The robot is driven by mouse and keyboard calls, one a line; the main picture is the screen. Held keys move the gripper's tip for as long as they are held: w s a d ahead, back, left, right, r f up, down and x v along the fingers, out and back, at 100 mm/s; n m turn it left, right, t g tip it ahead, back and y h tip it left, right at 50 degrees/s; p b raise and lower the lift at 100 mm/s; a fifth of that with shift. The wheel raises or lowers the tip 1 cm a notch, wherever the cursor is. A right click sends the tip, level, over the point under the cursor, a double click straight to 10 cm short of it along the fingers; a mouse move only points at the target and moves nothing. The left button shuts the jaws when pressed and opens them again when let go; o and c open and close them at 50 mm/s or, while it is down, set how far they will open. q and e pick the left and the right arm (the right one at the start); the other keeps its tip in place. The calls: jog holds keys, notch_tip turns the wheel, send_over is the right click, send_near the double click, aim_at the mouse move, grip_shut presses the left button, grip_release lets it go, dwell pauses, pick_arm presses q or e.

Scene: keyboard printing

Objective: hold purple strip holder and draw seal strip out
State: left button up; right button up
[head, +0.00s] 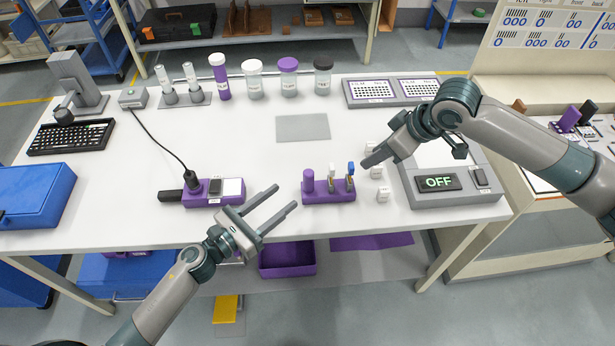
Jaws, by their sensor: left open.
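A purple strip holder (322,197) stands near the table's front edge, left of the scale-like device. A purple cylinder (308,181) and two thin upright pieces stand in it, one white-topped (331,171) and one blue-topped (351,170). I cannot tell for sure which is the seal strip. My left gripper (287,196) is open and empty, just left of the holder, its fingers pointing toward it without visible contact. My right gripper (366,161) is up and to the right of the holder, near the blue-topped piece. Its fingers show nearly edge-on, so their opening is unclear.
Small white blocks (383,195) stand between the holder and a grey device reading OFF (439,183). A purple unit with a cable (228,199) is at left. Several lidded jars (288,80) and a grey pad (302,127) are behind. The table's middle is mostly clear.

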aim_at(304, 180)
pick_arm(q)
jog(key=x, duration=1.1)
jog(key=shift+c, duration=0.7)
